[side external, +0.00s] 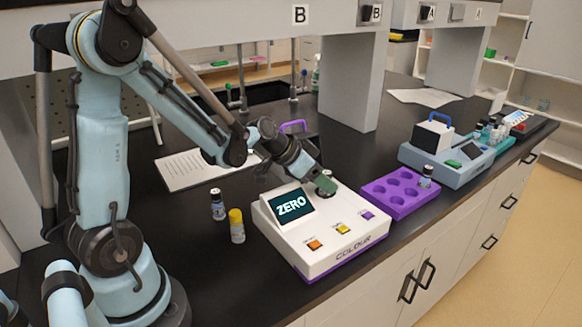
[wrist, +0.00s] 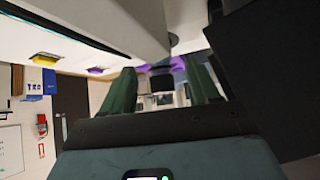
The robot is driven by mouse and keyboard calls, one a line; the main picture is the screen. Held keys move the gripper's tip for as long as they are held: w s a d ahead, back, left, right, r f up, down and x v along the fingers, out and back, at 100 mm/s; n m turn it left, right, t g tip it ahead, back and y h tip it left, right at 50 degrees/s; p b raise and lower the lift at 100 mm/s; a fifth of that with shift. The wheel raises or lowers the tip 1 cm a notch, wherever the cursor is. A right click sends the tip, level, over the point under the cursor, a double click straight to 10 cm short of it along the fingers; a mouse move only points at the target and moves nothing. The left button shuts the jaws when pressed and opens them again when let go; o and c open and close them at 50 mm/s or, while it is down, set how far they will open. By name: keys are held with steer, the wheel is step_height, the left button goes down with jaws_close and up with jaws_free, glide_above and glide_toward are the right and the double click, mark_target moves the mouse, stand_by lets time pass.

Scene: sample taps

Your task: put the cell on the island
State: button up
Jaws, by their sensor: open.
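My gripper (side external: 326,184) has green fingers and is at the back right of the white colour meter (side external: 345,256), low over its top. In the wrist view my gripper (wrist: 161,78) has its two fingers apart, with a small dark shape (wrist: 162,84) between them; I cannot tell whether this is a cell or part of the meter. Another vial (side external: 426,176) stands in the purple rack (side external: 376,202). I cannot tell which surface is the island.
The meter screen (side external: 291,206) reads ZERO. A blue meter (side external: 447,162) with a handled black cover (side external: 432,139) stands beyond the rack. A purple-handled object (side external: 293,127) is behind my arm. Paper (side external: 205,167) lies at the left. A grey pillar (side external: 352,85) rises behind.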

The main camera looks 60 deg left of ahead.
steer(key=shift+x, duration=0.95)
jaws_close()
steer(key=shift+r, duration=0.2)
